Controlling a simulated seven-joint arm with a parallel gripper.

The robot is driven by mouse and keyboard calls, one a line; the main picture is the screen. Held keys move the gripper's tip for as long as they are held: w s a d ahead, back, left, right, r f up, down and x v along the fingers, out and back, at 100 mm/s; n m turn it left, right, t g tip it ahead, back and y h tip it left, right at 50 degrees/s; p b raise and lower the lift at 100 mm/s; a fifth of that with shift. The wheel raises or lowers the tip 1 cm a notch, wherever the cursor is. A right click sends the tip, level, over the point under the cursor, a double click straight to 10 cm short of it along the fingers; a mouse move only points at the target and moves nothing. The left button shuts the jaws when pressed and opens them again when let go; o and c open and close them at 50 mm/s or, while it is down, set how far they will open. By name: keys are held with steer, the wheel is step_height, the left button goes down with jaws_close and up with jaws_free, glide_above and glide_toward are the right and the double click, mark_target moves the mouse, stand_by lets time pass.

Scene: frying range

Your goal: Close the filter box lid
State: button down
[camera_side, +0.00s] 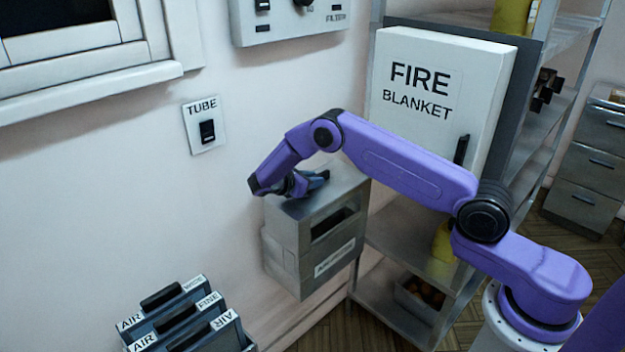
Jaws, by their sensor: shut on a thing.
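The filter box (285,245) is a grey box on the wall in the middle of the view, with a dark slot in its front and a white label below it. Its lid (346,184) is the grey top and looks roughly level. I cannot tell whether a gap is left under it. My gripper (318,180) is at the top of the box, low over the lid. It is shut on the lid, though the wrist and fingers hide the exact point of contact.
A white fire blanket cabinet (440,75) hangs just right of the box, behind my arm. Metal shelves (415,245) stand to the right. Labelled air filters (185,320) stand at the lower left.

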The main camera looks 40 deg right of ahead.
steer(key=shift+w+a+t, duration=0.1)
steer(key=shift+w+t, duration=0.1)
steer(key=shift+t, duration=0.1)
steer(key=c, duration=1)
jaws_free()
steer(key=shift+c, duration=0.2)
steer(key=shift+f, duration=0.1)
steer(key=v, duration=1.7)
steer(key=shift+a, duration=0.2)
steer(key=shift+w+r, duration=0.1)
steer(key=shift+r, duration=0.15)
